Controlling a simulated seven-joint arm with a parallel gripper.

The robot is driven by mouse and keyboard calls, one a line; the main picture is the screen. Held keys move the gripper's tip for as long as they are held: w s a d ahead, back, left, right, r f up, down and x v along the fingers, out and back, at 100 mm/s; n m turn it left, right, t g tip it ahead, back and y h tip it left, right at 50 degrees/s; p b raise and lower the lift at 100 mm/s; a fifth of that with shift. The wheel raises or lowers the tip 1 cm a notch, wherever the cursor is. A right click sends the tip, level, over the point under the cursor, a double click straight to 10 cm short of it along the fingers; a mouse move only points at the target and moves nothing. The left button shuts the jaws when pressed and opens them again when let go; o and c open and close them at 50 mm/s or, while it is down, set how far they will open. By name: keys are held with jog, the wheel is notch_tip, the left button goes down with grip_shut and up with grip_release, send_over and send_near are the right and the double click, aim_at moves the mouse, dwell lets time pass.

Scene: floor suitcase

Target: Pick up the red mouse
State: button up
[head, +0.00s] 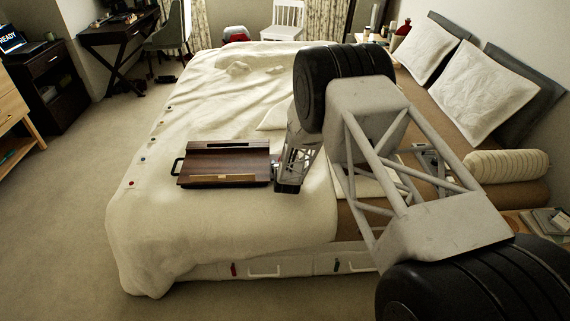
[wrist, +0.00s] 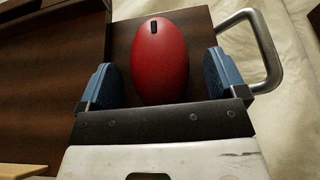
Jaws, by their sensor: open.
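The red mouse (wrist: 160,62) lies on the dark wooden tray (wrist: 60,75) in the wrist view, its black scroll wheel toward the top of the picture. My gripper (wrist: 160,80) is open, with one blue fingertip on the left and one on the right of the mouse. A gap shows on the right side; whether the left finger touches it I cannot tell. In the head view the tray (head: 228,160) lies on the bed, with my gripper (head: 284,180) at its right end. The mouse is hidden there.
A metal handle (wrist: 276,52) curves out beside the right finger. The bed's cream cover (head: 170,220) is mostly clear around the tray. Pillows (head: 480,90) lie at the right. A dark desk (head: 120,32) and a white chair (head: 287,18) stand farther back.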

jog(key=shift+s+d+f, duration=0.1)
jog(key=shift+s+f, duration=0.3)
jog(key=shift+f, duration=0.3)
jog(key=shift+c, duration=0.6)
jog(key=shift+s+f, duration=0.1)
jog(key=c, duration=0.9)
jog(key=shift+c, duration=0.2)
jog(key=shift+w+r, duration=0.15)
jog(key=shift+r, duration=0.8)
jog(key=shift+w+r, duration=0.1)
jog(key=shift+r, duration=0.8)
jog(key=shift+s+r, duration=0.25)
jog(key=shift+r, duration=0.1)
jog(key=s, duration=0.4)
jog(key=s+d+r, duration=0.1)
jog(key=s, duration=0.1)
jog(key=shift+s, duration=0.1)
jog(key=s+d, duration=0.1)
jog(key=s, duration=0.8)
jog(key=shift+r, duration=0.35)
